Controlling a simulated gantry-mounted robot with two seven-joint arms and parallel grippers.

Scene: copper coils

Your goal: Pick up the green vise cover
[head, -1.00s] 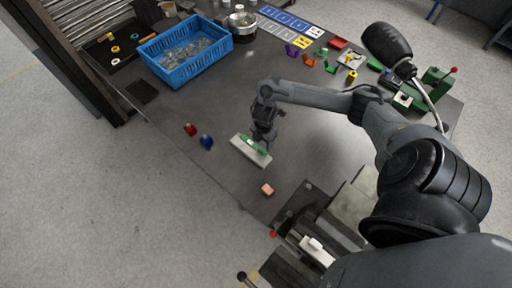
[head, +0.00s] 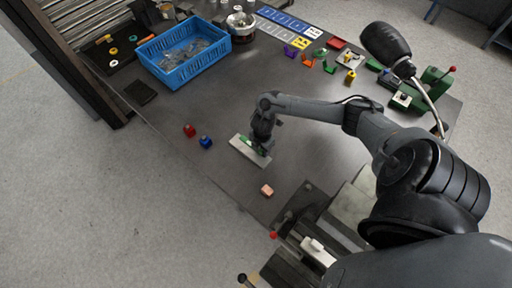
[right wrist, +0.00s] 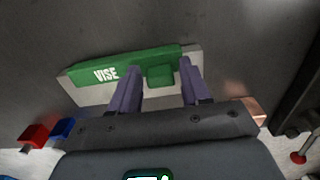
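The green vise cover (head: 245,139) lies on a pale grey-white plate (head: 238,145) on the dark table, in the middle of the head view. In the right wrist view the cover (right wrist: 160,52) shows white "VISE" lettering and a raised green block (right wrist: 160,76). My right gripper (head: 262,148) is right over the cover and hides part of it. Its two purple fingers (right wrist: 159,68) are apart, one on each side of the raised block, with gaps showing. Whether the fingertips touch the cover cannot be told. My left gripper is not in view.
A red block (head: 189,130) and a blue block (head: 206,142) lie left of the cover. A pinkish copper-coloured block (head: 267,190) lies nearer the front edge. A blue basket (head: 183,66) of metal pieces stands at the back left. Small coloured parts lie at the back right.

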